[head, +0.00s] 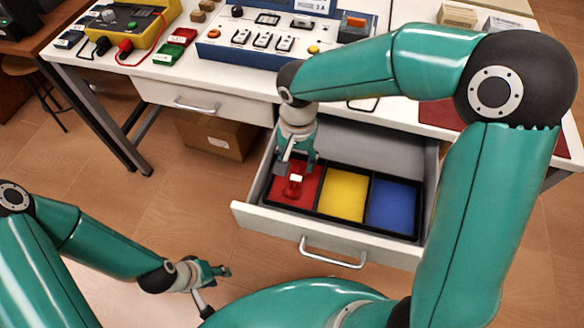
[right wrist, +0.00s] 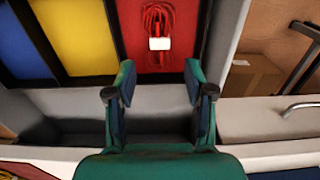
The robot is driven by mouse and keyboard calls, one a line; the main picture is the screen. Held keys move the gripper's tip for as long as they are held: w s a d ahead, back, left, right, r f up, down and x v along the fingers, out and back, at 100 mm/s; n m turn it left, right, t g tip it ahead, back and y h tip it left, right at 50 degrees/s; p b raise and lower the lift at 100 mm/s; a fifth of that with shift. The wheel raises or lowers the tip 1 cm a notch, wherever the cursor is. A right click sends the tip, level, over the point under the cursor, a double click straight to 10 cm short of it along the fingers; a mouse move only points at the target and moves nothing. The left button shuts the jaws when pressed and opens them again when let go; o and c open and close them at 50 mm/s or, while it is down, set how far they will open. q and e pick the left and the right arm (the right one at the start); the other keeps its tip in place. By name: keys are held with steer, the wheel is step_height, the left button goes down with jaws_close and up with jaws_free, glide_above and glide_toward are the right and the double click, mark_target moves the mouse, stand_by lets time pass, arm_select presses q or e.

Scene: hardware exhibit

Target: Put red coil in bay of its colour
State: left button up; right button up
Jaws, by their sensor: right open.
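The red coil (head: 292,188) with a white band is at the red bay (head: 281,197) of the open drawer, left of the yellow bay (head: 343,194) and blue bay (head: 392,206). In the right wrist view the coil (right wrist: 157,19) lies against the red floor (right wrist: 128,30), beyond my fingertips. My right gripper (head: 296,168) is above the red bay, close to the coil. In its wrist view the right gripper (right wrist: 160,75) has its fingers apart with nothing between them. My left gripper (head: 217,277) is low, left of the drawer; its fingers are too small to judge.
The drawer (head: 333,253) is pulled out below the white bench. A blue switch panel (head: 250,50), a yellow meter (head: 130,24) and small red and green blocks stand on the bench. A cardboard box (head: 212,137) sits under it.

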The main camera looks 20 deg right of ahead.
steer(key=shift+r, duration=2.4)
